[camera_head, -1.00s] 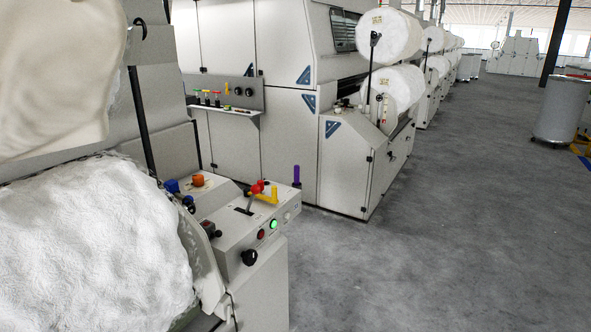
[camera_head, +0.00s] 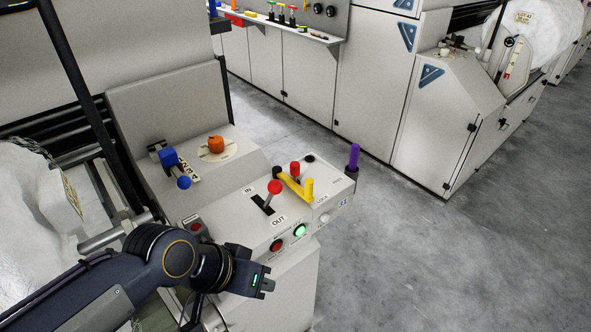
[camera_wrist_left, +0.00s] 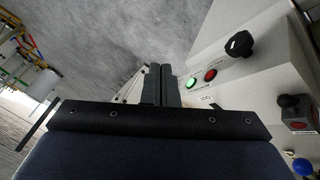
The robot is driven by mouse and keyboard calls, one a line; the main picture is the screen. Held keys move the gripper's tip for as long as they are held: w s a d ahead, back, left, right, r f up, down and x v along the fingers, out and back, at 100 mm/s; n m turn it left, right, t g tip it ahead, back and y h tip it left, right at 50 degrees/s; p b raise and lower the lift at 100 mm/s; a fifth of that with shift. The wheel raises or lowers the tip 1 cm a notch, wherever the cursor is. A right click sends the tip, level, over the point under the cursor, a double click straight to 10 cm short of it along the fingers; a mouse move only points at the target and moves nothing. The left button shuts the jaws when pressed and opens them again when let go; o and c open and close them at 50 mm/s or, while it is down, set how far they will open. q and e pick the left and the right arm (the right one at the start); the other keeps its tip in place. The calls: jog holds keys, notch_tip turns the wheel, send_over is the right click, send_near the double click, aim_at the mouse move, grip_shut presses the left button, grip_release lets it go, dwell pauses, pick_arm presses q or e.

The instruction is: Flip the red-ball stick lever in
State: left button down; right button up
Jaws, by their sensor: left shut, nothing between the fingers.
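The red-ball stick lever (camera_head: 274,188) stands in a dark slot on the sloped top of the grey control box (camera_head: 235,222). The slot runs between an IN label (camera_head: 248,189) and an OUT label (camera_head: 279,221). The stick appears to rise from the OUT half of the slot. My left gripper (camera_head: 268,284) is shut and empty, in front of the box and below the lever, apart from it. In the left wrist view its closed fingers (camera_wrist_left: 161,72) point past the box front; the red ball is not visible there. My right gripper is not in view.
A green button (camera_head: 300,231) and a red button (camera_head: 277,245) sit on the box front. A yellow handle (camera_head: 295,184), another red knob (camera_head: 295,167) and a purple post (camera_head: 353,157) stand beyond the lever. A blue-ball lever (camera_head: 183,182) and orange knob (camera_head: 216,144) lie left. Floor is clear at right.

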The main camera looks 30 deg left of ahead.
pick_arm(q)
jog(key=shift+s, duration=0.15)
pick_arm(e)
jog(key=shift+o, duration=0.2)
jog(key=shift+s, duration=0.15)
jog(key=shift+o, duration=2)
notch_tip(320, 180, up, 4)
jog(key=p, duration=0.3)
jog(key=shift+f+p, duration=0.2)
jog(key=shift+p, duration=0.1)
pick_arm(q)
jog(key=w+a+r+m+g+y+p, duration=0.1)
jog(key=w+r+m, duration=0.1)
jog(key=w+m, duration=0.5)
jog(key=w+a+r+m+g+y+p, duration=0.1)
jog(key=w+a+r+m+g, duration=0.1)
jog(key=w+m, duration=0.5)
jog(key=w+a+r+m+g+y+p, duration=0.1)
jog(key=w+r+m, duration=0.3)
jog(key=w+m, duration=0.4)
jog(key=shift+a+g, duration=0.6)
jog(key=shift+a, duration=0.05)
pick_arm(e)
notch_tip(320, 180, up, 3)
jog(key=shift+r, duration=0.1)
